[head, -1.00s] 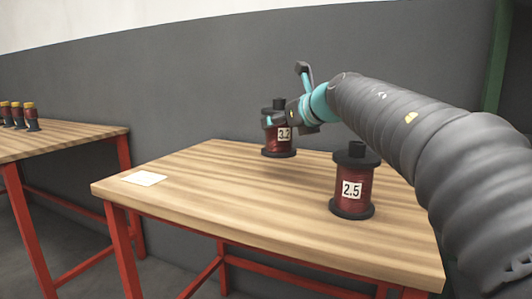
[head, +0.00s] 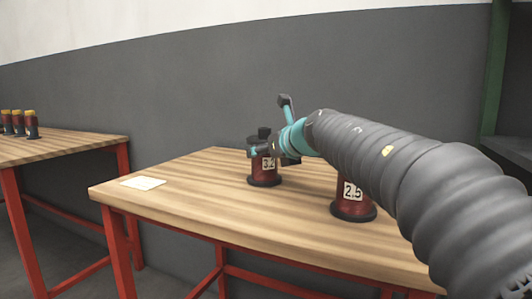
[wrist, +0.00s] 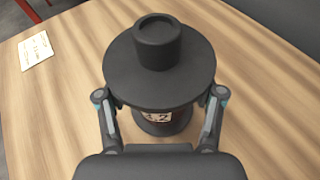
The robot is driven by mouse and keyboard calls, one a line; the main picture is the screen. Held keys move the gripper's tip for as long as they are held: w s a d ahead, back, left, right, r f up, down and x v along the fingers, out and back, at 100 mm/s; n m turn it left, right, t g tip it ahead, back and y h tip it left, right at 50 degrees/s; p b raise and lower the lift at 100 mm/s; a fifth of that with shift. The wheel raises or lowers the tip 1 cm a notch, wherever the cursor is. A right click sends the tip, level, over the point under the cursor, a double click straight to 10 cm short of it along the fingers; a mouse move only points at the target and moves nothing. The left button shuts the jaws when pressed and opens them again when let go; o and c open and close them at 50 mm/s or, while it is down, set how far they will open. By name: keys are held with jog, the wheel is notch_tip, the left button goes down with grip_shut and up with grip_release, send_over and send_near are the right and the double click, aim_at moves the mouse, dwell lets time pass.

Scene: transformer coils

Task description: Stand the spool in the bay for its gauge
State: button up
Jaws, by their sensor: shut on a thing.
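A spool wound with dark red wire, with black flanges and a label that reads 3.2 (head: 264,174), is upright over the near bench, left of its middle. In the wrist view its black top flange and hub (wrist: 158,62) fill the centre and hide most of the winding. My gripper (head: 272,150) is shut on this spool, with one finger on each side below the top flange in the wrist view (wrist: 160,104). I cannot tell whether its base touches the wood. No bay can be made out.
A similar spool labelled 2.5 (head: 352,207) stands on the bench (head: 190,205) to the right, partly hidden by my arm. A pale card (head: 143,183) lies at the bench's left end. Several yellow-topped coils (head: 31,126) stand on another bench at far left.

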jog(key=o, duration=1.5)
